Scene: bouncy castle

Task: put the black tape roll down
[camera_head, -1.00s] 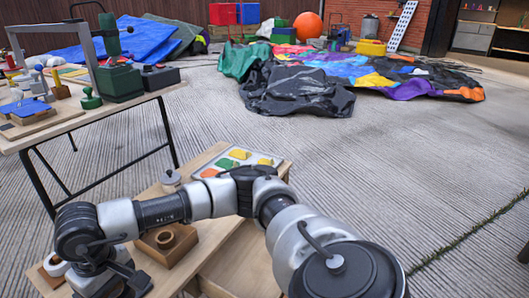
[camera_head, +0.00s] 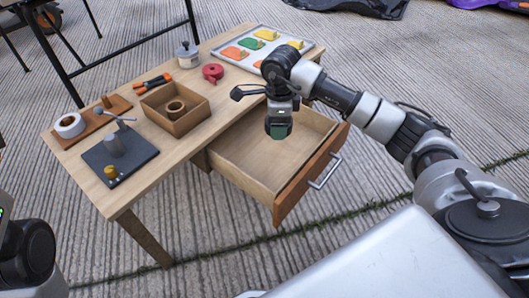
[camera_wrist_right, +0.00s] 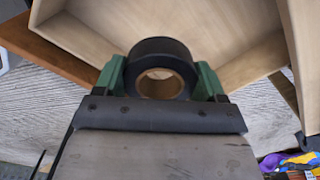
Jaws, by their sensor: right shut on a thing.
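The black tape roll (camera_wrist_right: 162,52) is held between the green fingers of my right gripper (camera_wrist_right: 162,85), its brown core facing the wrist camera. In the head view my right gripper (camera_head: 279,131) hangs over the open wooden drawer (camera_head: 248,150) of the workbench, pointing down. The gap between roll and drawer floor cannot be judged. My left gripper is out of view.
On the bench top (camera_head: 215,110) stand a wooden box (camera_head: 187,122) with a brown ring, a white tape roll (camera_head: 69,124) on a board, a dark plate (camera_head: 120,155), orange-handled pliers (camera_head: 154,82), a red tape dispenser (camera_head: 212,72), a lidded pot (camera_head: 187,54) and a tray of coloured pieces (camera_head: 228,58).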

